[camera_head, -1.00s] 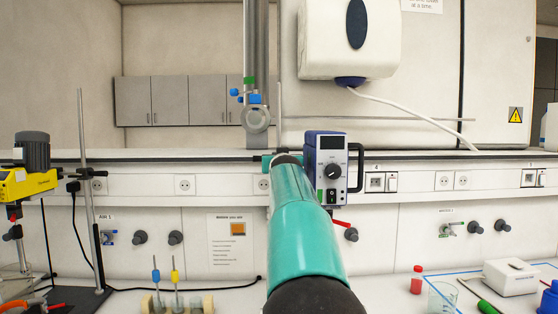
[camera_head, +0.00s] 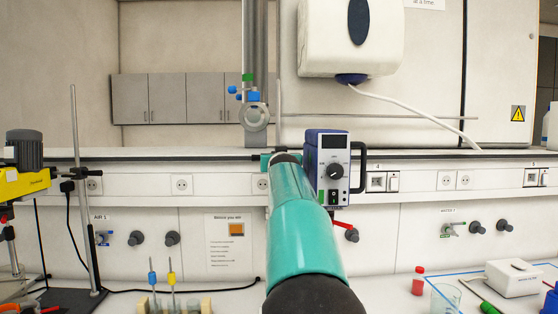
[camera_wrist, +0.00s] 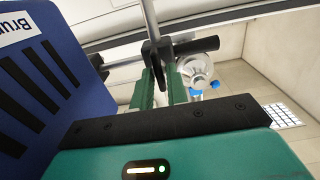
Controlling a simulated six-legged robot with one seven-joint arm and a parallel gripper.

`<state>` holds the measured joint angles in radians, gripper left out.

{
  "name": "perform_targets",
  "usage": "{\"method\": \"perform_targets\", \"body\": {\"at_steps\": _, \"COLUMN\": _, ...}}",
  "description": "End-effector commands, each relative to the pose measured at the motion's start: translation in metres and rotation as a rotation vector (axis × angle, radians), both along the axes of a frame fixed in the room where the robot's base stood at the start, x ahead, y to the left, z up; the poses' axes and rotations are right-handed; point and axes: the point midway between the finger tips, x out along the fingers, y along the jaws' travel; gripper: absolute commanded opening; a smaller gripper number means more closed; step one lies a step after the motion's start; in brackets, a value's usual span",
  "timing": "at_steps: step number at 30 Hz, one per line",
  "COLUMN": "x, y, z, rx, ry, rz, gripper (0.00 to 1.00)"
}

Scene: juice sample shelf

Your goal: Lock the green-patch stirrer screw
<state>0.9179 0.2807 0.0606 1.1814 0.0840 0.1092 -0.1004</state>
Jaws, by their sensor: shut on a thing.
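A blue-and-white stirrer (camera_head: 332,168) with a dial and a dark side handle hangs at the back, right of my gripper. A small green mark (camera_head: 321,196) shows low on its front. Its blue ribbed housing (camera_wrist: 40,80) fills the left of the wrist view. My gripper (camera_wrist: 161,78), with green fingers, is shut on a dark screw piece (camera_wrist: 157,53) at a metal rod beside the housing. The fingers hide part of the screw, and I cannot tell its turn. In the head view my arm mostly hides my gripper (camera_head: 284,158).
A grey pipe with valve (camera_head: 254,115) and blue knobs stands just behind my gripper. A yellow stirrer (camera_head: 24,180) on a stand is far left. A red-capped bottle (camera_head: 418,282), beaker (camera_head: 445,297) and white box (camera_head: 513,278) sit at the lower right.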

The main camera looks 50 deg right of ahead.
Motion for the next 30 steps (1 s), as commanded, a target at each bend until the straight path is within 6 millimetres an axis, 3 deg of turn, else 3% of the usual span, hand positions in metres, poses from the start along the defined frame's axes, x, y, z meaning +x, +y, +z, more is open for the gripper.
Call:
{"method": "perform_targets", "body": {"at_steps": 14, "x": 0.0019, "y": -0.0019, "z": -0.0005, "rx": 0.065, "ry": -0.072, "rz": 0.0, "gripper": 0.0}}
{"method": "perform_targets", "body": {"at_steps": 30, "x": 0.0005, "y": -0.0032, "z": -0.0014, "rx": 0.367, "ry": -0.418, "rz": 0.001, "gripper": 0.0}}
